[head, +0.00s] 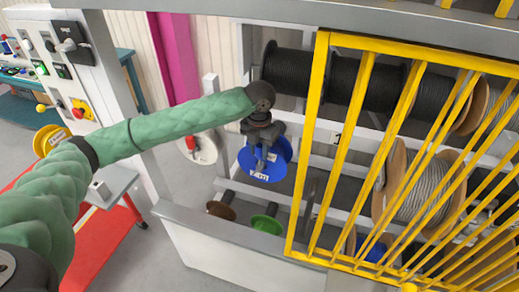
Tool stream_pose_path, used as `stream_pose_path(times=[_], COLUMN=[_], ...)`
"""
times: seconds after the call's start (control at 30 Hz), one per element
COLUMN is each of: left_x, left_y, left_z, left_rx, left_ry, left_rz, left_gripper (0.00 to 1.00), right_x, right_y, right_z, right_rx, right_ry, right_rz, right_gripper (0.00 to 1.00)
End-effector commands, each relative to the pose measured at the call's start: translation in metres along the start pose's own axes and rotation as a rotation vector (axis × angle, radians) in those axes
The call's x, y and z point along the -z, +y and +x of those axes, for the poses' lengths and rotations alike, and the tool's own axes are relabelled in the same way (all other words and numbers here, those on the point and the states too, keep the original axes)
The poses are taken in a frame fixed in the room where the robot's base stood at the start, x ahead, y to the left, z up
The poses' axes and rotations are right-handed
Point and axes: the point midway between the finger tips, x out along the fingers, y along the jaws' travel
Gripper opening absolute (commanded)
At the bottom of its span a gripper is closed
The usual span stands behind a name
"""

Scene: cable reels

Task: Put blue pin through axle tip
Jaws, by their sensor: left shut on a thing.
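My left arm reaches in from the left, and its dark gripper (262,158) points down in front of a blue disc (281,150) with white lettering near its lower edge. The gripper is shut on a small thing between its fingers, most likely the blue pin. The pin is too small and too close in colour to the disc to make out clearly. The axle tip is hidden behind the gripper, so I cannot tell whether the pin touches it. My right gripper is not in view.
A yellow barred guard (317,130) stands just right of the gripper, before black cable reels and a grey cable reel (424,190). Brown (221,210) and green (267,224) discs sit below. A control panel (58,65) stands at the left. A grey ledge (230,226) runs in front.

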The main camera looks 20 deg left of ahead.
Motion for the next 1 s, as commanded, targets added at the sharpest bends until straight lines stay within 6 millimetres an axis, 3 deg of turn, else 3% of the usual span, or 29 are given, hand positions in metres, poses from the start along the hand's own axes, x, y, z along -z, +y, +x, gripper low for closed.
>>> stream_pose_path(times=[0.17,0.6,1.0], left_x=[0.0,0.0,0.0], left_y=[0.0,0.0,0.0], left_z=[0.011,0.033,0.037], left_rx=[0.0,0.0,0.0], left_ry=[0.0,0.001,0.0], left_rz=[0.0,-0.001,0.0], left_gripper=[0.07,0.07,0.07], right_x=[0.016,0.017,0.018], right_y=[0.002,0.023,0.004], right_z=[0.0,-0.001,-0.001], right_rx=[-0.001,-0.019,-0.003], right_ry=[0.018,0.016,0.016], right_rz=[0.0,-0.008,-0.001], right_gripper=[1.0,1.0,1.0])
